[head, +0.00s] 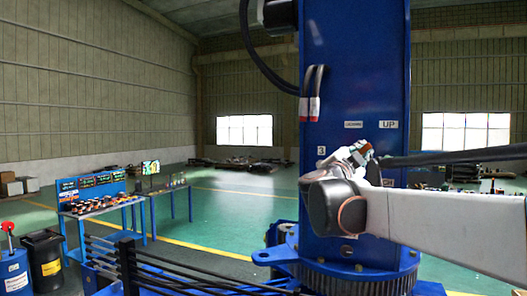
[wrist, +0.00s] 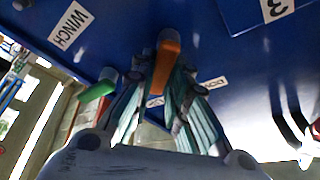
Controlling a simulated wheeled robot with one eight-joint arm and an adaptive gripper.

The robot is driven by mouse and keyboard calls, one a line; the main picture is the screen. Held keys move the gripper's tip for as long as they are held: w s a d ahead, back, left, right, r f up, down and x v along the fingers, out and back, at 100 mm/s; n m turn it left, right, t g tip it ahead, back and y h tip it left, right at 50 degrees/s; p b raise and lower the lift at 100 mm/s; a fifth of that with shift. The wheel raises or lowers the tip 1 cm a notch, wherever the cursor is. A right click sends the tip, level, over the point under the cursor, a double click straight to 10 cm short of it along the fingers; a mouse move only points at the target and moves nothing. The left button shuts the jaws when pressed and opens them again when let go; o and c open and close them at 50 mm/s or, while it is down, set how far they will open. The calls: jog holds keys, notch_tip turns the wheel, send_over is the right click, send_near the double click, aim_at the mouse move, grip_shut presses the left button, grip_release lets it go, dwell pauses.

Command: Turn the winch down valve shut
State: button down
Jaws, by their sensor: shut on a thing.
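In the wrist view an orange valve handle (wrist: 166,62) stands between the two fingers of my gripper (wrist: 168,78), close under the blue column face. My gripper is shut on this handle. A green valve handle (wrist: 97,92) is just to the left, outside the fingers. A white WINCH label (wrist: 69,25) is on the blue face at upper left; another small label is partly hidden behind the fingers. In the head view my gripper (head: 358,153) is against the column, below the UP label (head: 388,124). My arm hides part of the valves there.
The blue crane column (head: 345,80) rises in front of me. A dark boom or hose (head: 450,156) runs right from near my gripper. Black rods (head: 170,270) lie low at left. A blue workbench (head: 100,205) and a blue barrel (head: 14,270) stand farther left; green floor between is clear.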

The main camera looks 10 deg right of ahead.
jog(key=shift+s+d+f+m+g+y+p, duration=0.1)
jog(key=shift+f+m+g+y+p, duration=0.3)
jog(key=shift+m, duration=0.95)
jog(key=shift+d+f+m+g+y+p, duration=0.15)
jog(key=shift+m+g, duration=0.45)
jog(key=shift+m, duration=0.8)
jog(key=shift+s+f+m+g+y+p, duration=0.15)
jog(key=shift+f+m+g, duration=0.25)
jog(key=shift+m, duration=0.95)
jog(key=shift+w, duration=0.1)
jog(key=c, duration=1.6)
grip_release()
jog(key=shift+o, duration=0.2)
